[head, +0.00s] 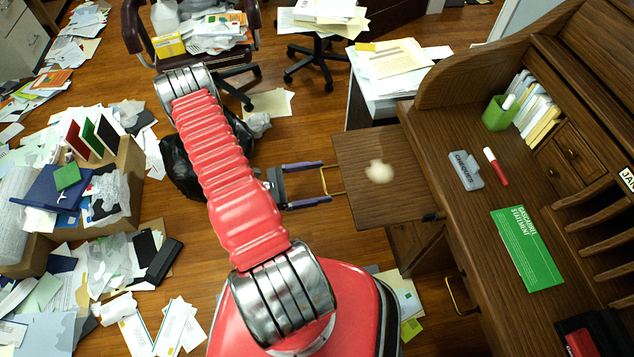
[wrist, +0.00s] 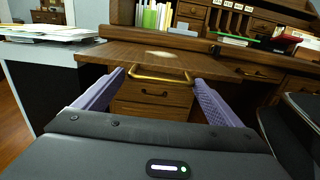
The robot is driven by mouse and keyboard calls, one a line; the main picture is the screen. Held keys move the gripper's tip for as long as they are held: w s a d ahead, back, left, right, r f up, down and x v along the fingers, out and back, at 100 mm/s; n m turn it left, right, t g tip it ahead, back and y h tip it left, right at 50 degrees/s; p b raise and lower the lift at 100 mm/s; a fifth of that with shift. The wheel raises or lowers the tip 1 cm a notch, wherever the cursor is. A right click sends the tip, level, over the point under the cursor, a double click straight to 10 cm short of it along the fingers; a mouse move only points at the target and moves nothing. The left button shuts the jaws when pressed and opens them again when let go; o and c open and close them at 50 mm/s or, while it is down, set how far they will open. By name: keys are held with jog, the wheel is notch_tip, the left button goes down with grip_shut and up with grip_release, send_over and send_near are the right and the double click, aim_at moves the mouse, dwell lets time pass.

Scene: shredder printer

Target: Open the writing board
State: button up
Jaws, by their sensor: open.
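The writing board (head: 385,207) is a flat brown wooden panel with a pale round mark. It sticks out from the left side of the wooden desk in the head view, and it also shows in the wrist view (wrist: 120,52). A brass handle (head: 324,182) is on its front edge, and it spans the middle of the wrist view (wrist: 158,78). My gripper (head: 327,182) is open with purple fingers. In the wrist view its fingertips (wrist: 160,79) lie either side of the handle, with gaps visible. I cannot tell how far they reach past it.
The desk top holds a green cup (head: 498,113), a grey case (head: 466,170), a red marker (head: 496,167) and a green booklet (head: 527,250). Drawers (wrist: 150,92) sit below the board. Paper piles and a box (head: 125,165) crowd the left floor. An office chair (head: 318,48) stands behind.

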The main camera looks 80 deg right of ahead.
jog(key=shift+o, duration=0.6)
jog(key=shift+w+d, duration=0.15)
jog(key=shift+d, duration=0.05)
jog(key=shift+a, duration=0.15)
jog(key=v, duration=1.3)
jog(key=shift+w+a, duration=0.25)
jog(key=shift+f, duration=0.1)
